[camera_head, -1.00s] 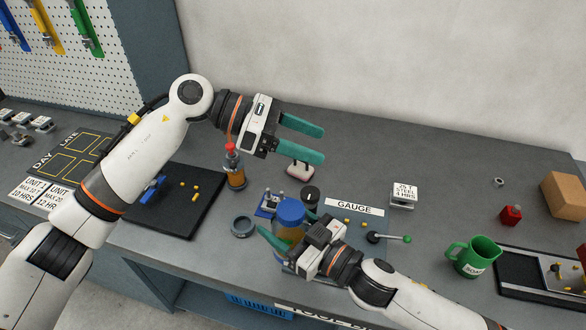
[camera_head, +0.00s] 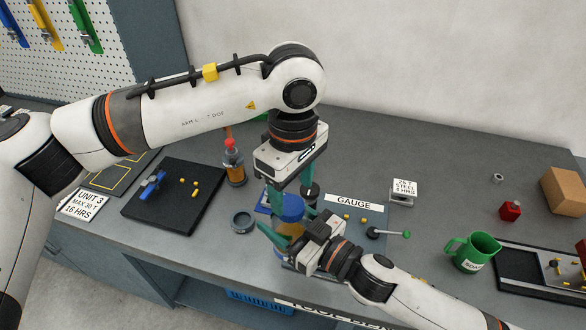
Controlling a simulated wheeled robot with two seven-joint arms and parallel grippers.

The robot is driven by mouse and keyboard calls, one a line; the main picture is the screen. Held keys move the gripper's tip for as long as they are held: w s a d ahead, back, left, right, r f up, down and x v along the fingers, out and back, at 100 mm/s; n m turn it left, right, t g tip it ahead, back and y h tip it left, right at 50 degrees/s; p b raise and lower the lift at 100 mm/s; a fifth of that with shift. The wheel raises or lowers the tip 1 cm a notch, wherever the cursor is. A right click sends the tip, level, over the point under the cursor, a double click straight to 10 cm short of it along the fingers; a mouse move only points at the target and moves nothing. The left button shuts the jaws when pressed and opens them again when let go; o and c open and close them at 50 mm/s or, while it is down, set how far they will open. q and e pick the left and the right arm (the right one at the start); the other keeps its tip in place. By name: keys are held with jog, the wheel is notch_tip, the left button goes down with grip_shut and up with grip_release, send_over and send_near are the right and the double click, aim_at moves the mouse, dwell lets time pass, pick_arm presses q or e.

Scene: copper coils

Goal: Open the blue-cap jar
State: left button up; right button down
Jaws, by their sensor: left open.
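The blue-cap jar (camera_head: 290,208) stands upright near the front of the bench, with an amber body under a wide blue lid. My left gripper (camera_head: 292,190) is open and points down right above the lid, its teal fingers spread on either side of it. The fingers partly cover the lid, so contact cannot be told. My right gripper (camera_head: 286,228) comes from the lower right, with its fingers around the jar's body below the lid. The jar's lower part is partly hidden by this gripper.
A grey ring (camera_head: 242,222) lies left of the jar. A red-topped bottle (camera_head: 234,165) stands behind it. A small dark-lidded jar (camera_head: 312,192) is close on the right, near the gauge mat (camera_head: 372,216). A black tray (camera_head: 207,207) lies left; a green mug (camera_head: 470,253) stands right.

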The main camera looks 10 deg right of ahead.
aim_at(293, 203)
pick_arm(q)
jog(key=shift+f, duration=1.85)
jog(key=c, duration=1)
jog(key=n, duration=0.5)
jog(key=shift+w+d+r+n, duration=0.1)
jog(key=shift+n, duration=0.2)
jog(key=shift+r, duration=0.1)
jog(key=shift+r, duration=1)
